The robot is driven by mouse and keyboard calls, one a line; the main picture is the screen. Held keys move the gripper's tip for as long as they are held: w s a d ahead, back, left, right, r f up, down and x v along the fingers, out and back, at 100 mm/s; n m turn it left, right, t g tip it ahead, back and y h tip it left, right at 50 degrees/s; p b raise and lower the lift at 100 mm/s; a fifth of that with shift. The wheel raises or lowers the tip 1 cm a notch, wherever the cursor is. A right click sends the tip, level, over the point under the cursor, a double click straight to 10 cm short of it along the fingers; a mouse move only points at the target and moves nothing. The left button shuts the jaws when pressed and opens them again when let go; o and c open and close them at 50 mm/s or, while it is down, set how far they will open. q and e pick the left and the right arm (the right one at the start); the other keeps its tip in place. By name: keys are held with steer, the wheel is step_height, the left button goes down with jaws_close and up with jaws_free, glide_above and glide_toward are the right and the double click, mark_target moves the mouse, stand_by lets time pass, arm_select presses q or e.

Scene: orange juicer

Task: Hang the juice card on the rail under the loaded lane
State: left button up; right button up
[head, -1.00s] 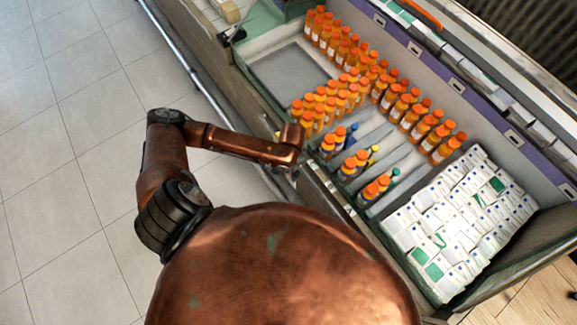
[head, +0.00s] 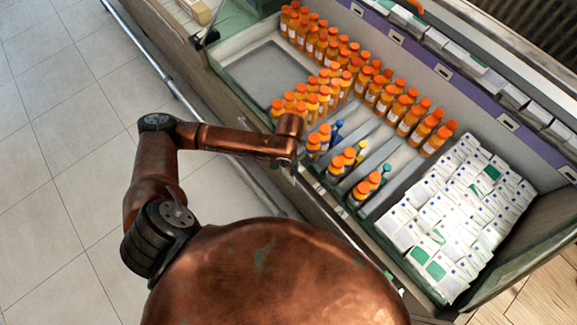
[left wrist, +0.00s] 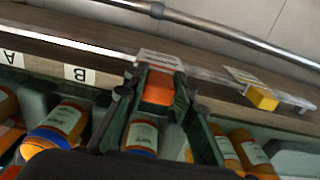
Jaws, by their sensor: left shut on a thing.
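My left gripper (left wrist: 160,92) is shut on an orange block (left wrist: 158,88) that joins a pale card (left wrist: 160,61), taken as the juice card. The card lies at the pale rail (left wrist: 100,49) on the cooler's front edge; I cannot tell whether it is hooked on. In the head view the left gripper (head: 290,158) is over that front edge, beside the short bottle lanes, and hides the card. Orange-capped bottles (head: 348,157) stand at the front of these lanes. Bottles (left wrist: 65,120) also show below the rail in the left wrist view. The right gripper is out of view.
Labels A (left wrist: 10,58) and B (left wrist: 79,74) sit along the front edge. A yellow block with a pale card (left wrist: 262,98) is at the rail to the right. A metal bar (left wrist: 230,35) runs beyond the edge. White cartons (head: 460,215) fill the cooler's right part.

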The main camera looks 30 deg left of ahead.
mark_target(289, 171)
arm_select(q)
steer(key=shift+f, duration=1.55)
steer(key=shift+f+b, duration=0.3)
steer(key=shift+f, duration=0.25)
steer(key=o, duration=1.1)
steer(key=shift+o, duration=0.2)
step_height(289, 171, up, 12)
